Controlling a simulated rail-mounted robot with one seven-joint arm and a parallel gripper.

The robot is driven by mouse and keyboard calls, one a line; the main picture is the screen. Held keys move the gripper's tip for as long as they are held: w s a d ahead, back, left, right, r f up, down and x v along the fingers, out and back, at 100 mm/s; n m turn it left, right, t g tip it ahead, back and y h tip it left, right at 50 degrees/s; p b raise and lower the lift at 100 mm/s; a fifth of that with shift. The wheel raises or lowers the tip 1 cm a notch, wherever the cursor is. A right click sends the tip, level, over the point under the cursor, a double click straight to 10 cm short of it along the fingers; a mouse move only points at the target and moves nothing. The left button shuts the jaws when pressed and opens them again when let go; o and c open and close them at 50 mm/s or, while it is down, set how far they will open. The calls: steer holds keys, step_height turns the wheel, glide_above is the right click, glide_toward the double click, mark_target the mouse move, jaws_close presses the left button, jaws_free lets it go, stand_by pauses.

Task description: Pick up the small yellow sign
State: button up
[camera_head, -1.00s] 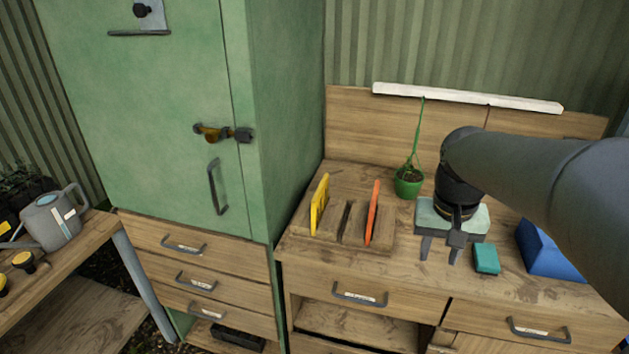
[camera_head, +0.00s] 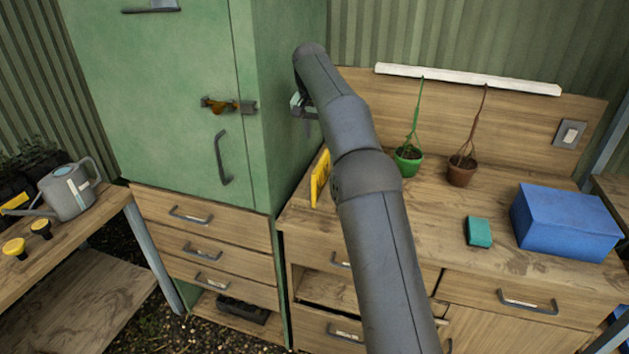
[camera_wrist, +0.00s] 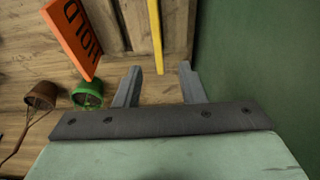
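The yellow sign (camera_head: 320,178) is a thin upright plate standing at the left end of the worktop, close to the green cabinet; my arm covers the area to its right. In the wrist view the yellow sign (camera_wrist: 157,35) shows edge-on as a narrow strip, its near end lying between my fingertips in the picture. My gripper (camera_wrist: 160,68) is open, with nothing held; its fingers appear above the sign, and I cannot tell the gap. In the head view my gripper (camera_head: 304,108) is small and partly hidden, above and left of the sign.
An orange sign (camera_wrist: 77,38) lettered HOLD stands left of the yellow one in the wrist view. The green cabinet wall (camera_wrist: 250,60) is close on the right. A blue box (camera_head: 565,222) and teal block (camera_head: 478,232) are on the worktop.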

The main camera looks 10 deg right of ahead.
mark_target(322, 169)
steer(key=x, duration=1.1)
steer(key=s+x, duration=0.1)
steer(key=x, duration=0.1)
steer(key=shift+w+f, duration=0.1)
steer(key=shift+f, duration=0.25)
steer(key=shift+w+d+f, duration=0.1)
steer(key=shift+w+f, duration=0.05)
steer(key=shift+f, duration=0.2)
jaws_close()
